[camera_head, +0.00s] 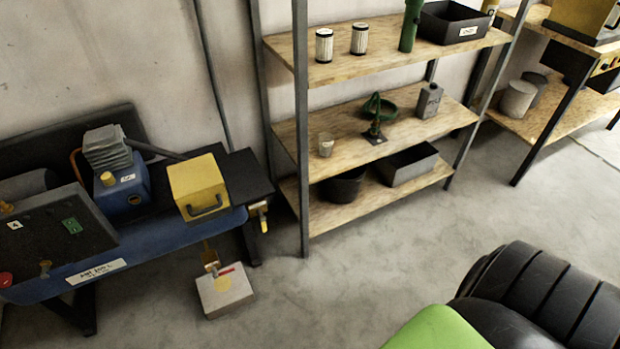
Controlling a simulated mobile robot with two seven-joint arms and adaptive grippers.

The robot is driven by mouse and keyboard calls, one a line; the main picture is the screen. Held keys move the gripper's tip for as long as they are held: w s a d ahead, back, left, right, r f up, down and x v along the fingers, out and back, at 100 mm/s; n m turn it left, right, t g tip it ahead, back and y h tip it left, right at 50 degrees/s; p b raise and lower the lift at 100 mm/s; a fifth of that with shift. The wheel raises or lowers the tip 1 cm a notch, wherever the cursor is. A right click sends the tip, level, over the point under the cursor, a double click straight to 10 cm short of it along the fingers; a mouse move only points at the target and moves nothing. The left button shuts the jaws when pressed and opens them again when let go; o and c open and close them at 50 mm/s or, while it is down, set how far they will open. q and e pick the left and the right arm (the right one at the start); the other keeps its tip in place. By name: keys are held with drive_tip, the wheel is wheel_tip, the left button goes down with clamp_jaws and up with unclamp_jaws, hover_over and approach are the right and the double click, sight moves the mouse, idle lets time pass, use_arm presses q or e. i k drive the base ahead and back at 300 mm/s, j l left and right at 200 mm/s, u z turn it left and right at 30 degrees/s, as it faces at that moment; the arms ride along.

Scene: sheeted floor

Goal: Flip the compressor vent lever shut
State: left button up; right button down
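The blue compressor (185,238) stands against the wall at the left, with a pump head, a yellow box and a dark control panel on it. A small valve with a yellowish handle (262,216) sits at the tank's right end. Below the tank, a brass-yellow fitting (210,258) hangs above a pale grey box, with a small red bar (226,271) beside it. I cannot tell which of these is the vent lever, or whether it is open or shut. Neither of my grippers is in view.
A wooden shelf unit (370,140) with filters, a black bin and cans stands right of the compressor. The pale grey box (225,293) rests on the floor. Floor between is clear.

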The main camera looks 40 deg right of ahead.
sight(262, 218)
drive_tip(key=z, duration=0.75)
